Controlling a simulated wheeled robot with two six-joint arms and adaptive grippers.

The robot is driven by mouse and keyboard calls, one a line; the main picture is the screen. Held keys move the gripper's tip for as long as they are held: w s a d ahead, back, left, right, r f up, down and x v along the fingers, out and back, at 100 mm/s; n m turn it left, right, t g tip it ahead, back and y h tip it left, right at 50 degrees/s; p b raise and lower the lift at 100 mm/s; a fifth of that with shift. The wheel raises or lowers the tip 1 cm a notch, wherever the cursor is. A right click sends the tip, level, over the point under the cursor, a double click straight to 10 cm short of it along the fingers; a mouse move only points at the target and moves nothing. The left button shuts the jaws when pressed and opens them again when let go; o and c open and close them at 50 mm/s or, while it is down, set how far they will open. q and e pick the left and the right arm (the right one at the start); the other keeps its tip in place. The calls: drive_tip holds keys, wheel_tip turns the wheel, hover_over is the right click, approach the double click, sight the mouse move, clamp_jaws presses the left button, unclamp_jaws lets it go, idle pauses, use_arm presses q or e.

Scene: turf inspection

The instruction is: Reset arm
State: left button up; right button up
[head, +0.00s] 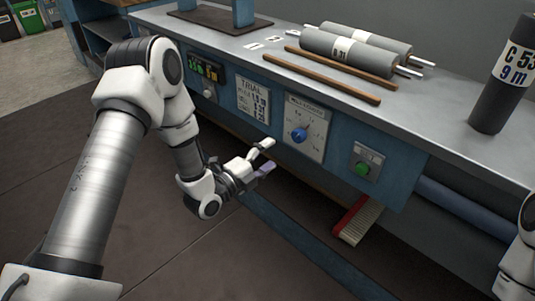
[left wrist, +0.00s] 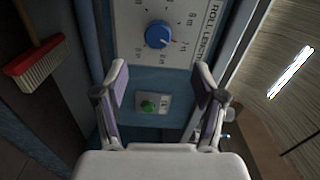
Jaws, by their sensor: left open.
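My left gripper (head: 265,157) is open and empty in front of the blue bench's front panel. In the left wrist view its two fingers (left wrist: 162,92) stand apart, with a green button (left wrist: 149,106) showing between them in the background. A blue knob (left wrist: 159,34) on the roll length dial plate shows above the fingers. In the head view the blue knob (head: 299,134) is right of the gripper and the green button (head: 362,168) is further right. Part of my right arm shows at the right edge, but its gripper is out of view.
Grey rollers (head: 347,51) and two wooden strips (head: 320,75) lie on the bench top (head: 440,105). A dark labelled cylinder (head: 502,75) stands upright at the right. A red-backed brush (head: 357,220) is below the panel. A digital display (head: 204,71) is at the panel's left.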

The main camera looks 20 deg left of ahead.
drive_tip(key=shift+r, duration=0.1)
use_arm(q)
drive_tip(key=s+d+f+n+g+y, duration=0.15)
drive_tip(key=s+f+g, duration=0.25)
drive_tip(key=s+f, duration=0.45)
drive_tip(key=s+d+f+n+g+y, duration=0.1)
drive_tip(key=s+d+f+n+g, duration=0.4)
drive_tip(key=f, duration=0.6)
drive_tip(key=s+a+f+n+g+y, duration=0.1)
drive_tip(key=s+a+f+n+g, duration=0.15)
drive_tip(key=s+n, duration=0.35)
drive_tip(key=s+a+f+n+g+y, duration=0.1)
drive_tip(key=s+a+f+n+g, duration=0.15)
drive_tip(key=s, duration=0.45)
drive_tip(key=s+a+f+n+g+y, duration=0.1)
drive_tip(key=s+a+n+g+y, duration=0.15)
drive_tip(key=s+n, duration=0.35)
wheel_tip(320, 180, up, 26)
drive_tip(key=s+d+p, duration=0.1)
drive_tip(key=p, duration=2.5)
drive_tip(key=shift+s+n+h, duration=0.2)
drive_tip(key=shift+n+h, duration=0.1)
drive_tip(key=shift+h, duration=0.1)
use_arm(e)
wheel_tip(320, 180, up, 26)
drive_tip(key=shift+r, duration=0.2)
